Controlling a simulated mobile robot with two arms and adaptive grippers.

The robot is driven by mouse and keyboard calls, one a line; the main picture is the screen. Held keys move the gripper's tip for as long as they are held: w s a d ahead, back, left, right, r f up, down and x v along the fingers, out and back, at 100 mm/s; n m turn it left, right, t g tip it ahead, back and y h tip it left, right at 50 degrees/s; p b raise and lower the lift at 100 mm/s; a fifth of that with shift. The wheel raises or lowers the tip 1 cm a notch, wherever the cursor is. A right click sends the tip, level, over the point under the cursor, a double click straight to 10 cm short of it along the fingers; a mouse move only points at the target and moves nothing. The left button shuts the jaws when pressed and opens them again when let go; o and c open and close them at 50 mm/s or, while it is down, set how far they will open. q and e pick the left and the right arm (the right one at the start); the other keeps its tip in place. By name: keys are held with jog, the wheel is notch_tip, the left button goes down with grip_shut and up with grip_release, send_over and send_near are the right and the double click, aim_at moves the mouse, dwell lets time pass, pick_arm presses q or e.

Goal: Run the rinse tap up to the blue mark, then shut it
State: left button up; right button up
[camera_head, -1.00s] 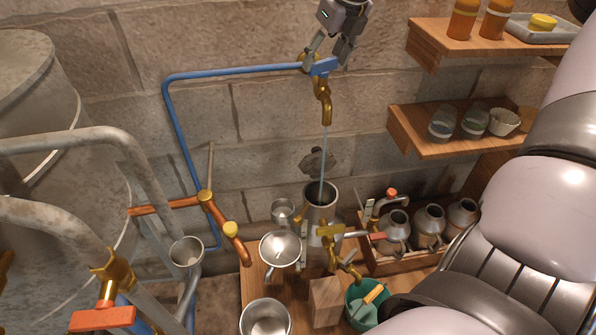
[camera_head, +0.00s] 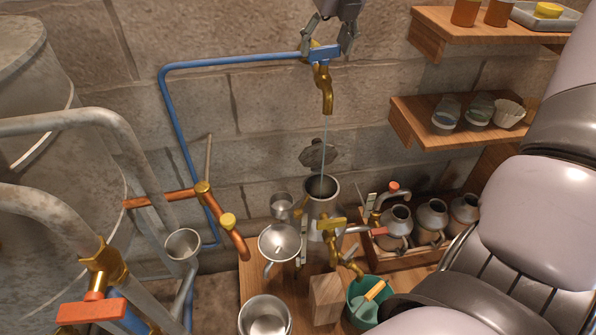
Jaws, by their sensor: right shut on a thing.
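The rinse tap is a brass spout (camera_head: 326,88) on the wall with a blue handle (camera_head: 324,54), fed by a blue pipe. My right gripper (camera_head: 325,44) comes in from the top edge with its fingers on both sides of the blue handle, shut on it. A thin stream of water (camera_head: 324,150) falls from the spout into a tall metal vessel (camera_head: 321,189) below. The water level inside it is hard to make out, and I cannot see a blue mark. My left gripper is out of view.
A bench below holds a funnel (camera_head: 279,243), a metal pot (camera_head: 265,316), a wooden block (camera_head: 326,299) and a green bowl (camera_head: 363,298). Several jugs stand in a crate at right. Shelves with jars (camera_head: 446,115) are at upper right; a large still (camera_head: 50,180) fills the left.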

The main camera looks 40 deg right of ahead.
jog(key=shift+m+b, duration=0.35)
jog(key=shift+m, duration=0.15)
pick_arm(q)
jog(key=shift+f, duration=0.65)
pick_arm(e)
jog(key=shift+w+f+m+h+b, duration=0.15)
jog(key=shift+m+h+b, duration=0.25)
jog(key=shift+m+b, duration=0.3)
jog(key=shift+a+r+m, duration=0.1)
jog(key=shift+r+m, duration=0.1)
jog(key=shift+m, duration=0.1)
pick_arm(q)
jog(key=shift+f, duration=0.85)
pick_arm(e)
jog(key=o, duration=1.2)
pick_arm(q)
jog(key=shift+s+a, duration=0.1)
